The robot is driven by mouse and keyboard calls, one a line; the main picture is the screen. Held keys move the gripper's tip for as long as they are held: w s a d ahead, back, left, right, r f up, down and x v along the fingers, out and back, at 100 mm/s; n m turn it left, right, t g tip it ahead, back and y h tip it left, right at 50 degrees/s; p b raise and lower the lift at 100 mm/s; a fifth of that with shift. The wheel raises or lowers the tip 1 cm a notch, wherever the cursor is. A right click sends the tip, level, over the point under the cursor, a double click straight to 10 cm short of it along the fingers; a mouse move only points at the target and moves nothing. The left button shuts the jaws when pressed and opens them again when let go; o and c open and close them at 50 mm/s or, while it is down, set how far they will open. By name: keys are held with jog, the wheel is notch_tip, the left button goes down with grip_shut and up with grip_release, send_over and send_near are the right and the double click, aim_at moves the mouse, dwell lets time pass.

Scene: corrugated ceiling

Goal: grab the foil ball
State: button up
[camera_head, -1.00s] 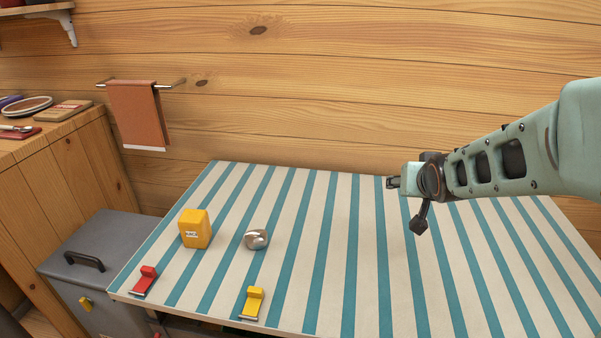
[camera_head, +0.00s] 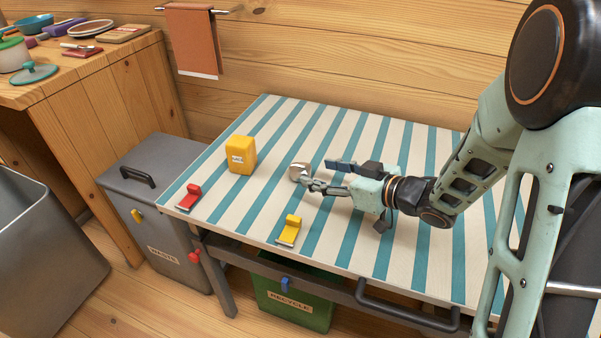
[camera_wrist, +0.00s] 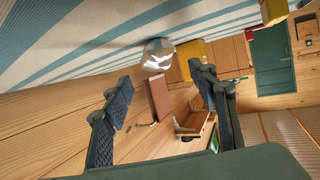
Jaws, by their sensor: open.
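The foil ball (camera_head: 299,172) is a small, shiny silver lump on the striped table (camera_head: 262,215). In the wrist view the foil ball (camera_wrist: 158,54) shows beyond the fingertips, above the gap between them. My gripper (camera_head: 325,175) is open and low over the table, pointing left at the ball. In the wrist view my gripper (camera_wrist: 160,90) has its two dark fingers spread wide with nothing between them. In the head view the near finger's tip looks very close to the ball; I cannot tell if they touch.
A yellow box (camera_head: 241,155) stands left of the ball. A red clip-like item (camera_head: 189,197) and a yellow one (camera_head: 289,230) lie along the front edge. A grey waste bin (camera_head: 158,190) and green recycle bin (camera_head: 292,300) stand below. The table between the box and ball is clear.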

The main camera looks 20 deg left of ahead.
aim_at(307, 169)
jog(key=b+x, duration=0.2)
jog(key=x, duration=0.5)
jog(key=shift+w+a+f+b, duration=0.1)
jog(key=shift+w+a+b, duration=0.15)
jog(key=shift+a+b, duration=0.05)
jog(key=shift+c, duration=0.3)
jog(key=c, duration=0.9)
